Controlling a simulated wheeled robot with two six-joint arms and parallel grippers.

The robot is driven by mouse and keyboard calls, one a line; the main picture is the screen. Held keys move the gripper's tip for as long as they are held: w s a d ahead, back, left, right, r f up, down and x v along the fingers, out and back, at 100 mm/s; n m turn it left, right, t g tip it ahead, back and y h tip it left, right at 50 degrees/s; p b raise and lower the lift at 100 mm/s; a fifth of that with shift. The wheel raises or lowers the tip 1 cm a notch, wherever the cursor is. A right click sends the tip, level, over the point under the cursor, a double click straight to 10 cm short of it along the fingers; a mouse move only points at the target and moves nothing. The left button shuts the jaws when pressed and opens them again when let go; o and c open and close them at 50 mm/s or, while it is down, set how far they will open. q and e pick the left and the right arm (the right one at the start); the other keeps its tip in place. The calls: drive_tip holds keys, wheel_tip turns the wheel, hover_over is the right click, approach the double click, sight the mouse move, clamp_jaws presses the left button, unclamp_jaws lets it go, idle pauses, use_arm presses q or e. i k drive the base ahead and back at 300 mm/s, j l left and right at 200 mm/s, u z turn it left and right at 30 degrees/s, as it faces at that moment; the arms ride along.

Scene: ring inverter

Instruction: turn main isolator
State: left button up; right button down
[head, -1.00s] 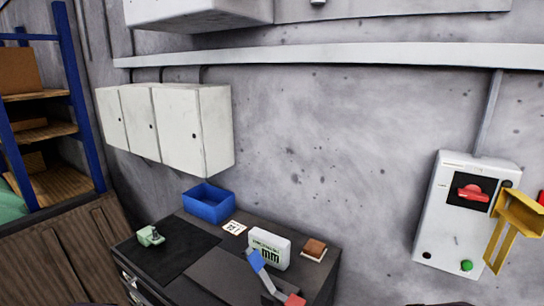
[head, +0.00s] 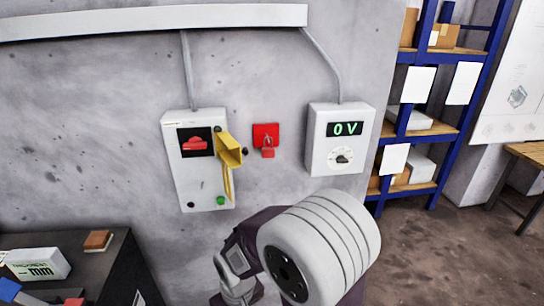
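The main isolator is a white wall box (head: 200,185) left of centre in the head view. Its red rotary handle (head: 195,144) lies roughly level on a black square plate. A yellow bracket-like piece (head: 229,150) sticks out from the box's right side, beside the handle, with a strip hanging down. A green button (head: 220,201) and a dark button are low on the box. A thick white arm section of mine fills the bottom middle, below and right of the box and apart from it. I see no fingertips of either gripper.
A red plate with a red padlock (head: 267,149) hangs right of the isolator. A white meter box (head: 340,145) reads 0 V.

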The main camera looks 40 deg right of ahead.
sight(195, 143)
drive_tip(key=k+l, duration=0.1)
drive_tip(key=l, duration=0.3)
drive_tip(key=k+l, duration=0.1)
drive_tip(key=l, duration=0.25)
drive_tip(key=k+l, duration=0.1)
drive_tip(key=l, duration=0.3)
drive_tip(key=k+l, duration=0.1)
drive_tip(key=l, duration=0.25)
drive_tip(key=z, duration=0.05)
